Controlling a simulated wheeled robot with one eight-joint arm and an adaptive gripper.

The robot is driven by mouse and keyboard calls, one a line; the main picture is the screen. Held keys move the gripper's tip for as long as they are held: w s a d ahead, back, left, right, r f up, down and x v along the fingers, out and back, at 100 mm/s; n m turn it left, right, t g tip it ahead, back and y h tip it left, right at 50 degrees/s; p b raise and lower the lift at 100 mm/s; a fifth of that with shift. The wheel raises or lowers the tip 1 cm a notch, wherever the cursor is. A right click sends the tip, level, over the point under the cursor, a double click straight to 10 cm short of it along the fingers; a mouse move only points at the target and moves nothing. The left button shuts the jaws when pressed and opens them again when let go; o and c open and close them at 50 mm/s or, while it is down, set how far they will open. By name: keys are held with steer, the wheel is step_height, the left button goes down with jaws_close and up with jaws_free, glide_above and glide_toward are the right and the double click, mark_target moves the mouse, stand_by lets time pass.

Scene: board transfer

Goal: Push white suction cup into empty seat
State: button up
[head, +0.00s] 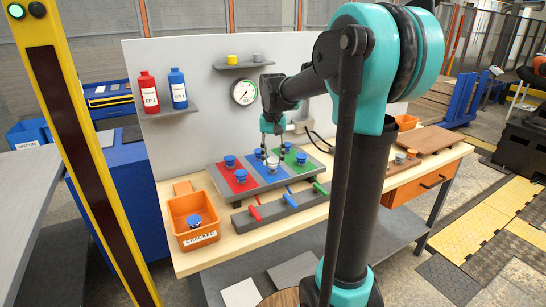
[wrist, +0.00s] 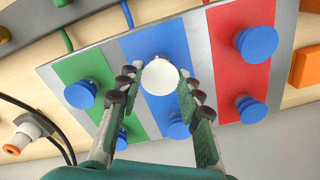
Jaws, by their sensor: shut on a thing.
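My gripper (head: 271,150) is over the blue strip of the board, and its two fingers are shut on the white suction cup (wrist: 160,74). The cup also shows in the head view (head: 272,164), below the fingertips. In the wrist view my gripper (wrist: 157,83) has one finger on each side of the cup. The board (wrist: 205,63) has a green, a blue and a red strip. Blue cups sit on the green (wrist: 80,93), blue (wrist: 177,127) and red (wrist: 256,42) strips. The empty seat is not visible; whether the cup touches the board is unclear.
An orange bin (head: 183,211) with a blue cup inside stands at the left of the table. A grey bar with coloured handles (head: 283,208) lies in front of the board. A pressure gauge (head: 244,92) is on the back panel. Brown boards (head: 436,142) lie at the right.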

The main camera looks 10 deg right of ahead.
mark_target(273, 160)
steer(key=shift+f, duration=0.75)
steer(key=o, duration=1.2)
step_height(273, 160, up, 12)
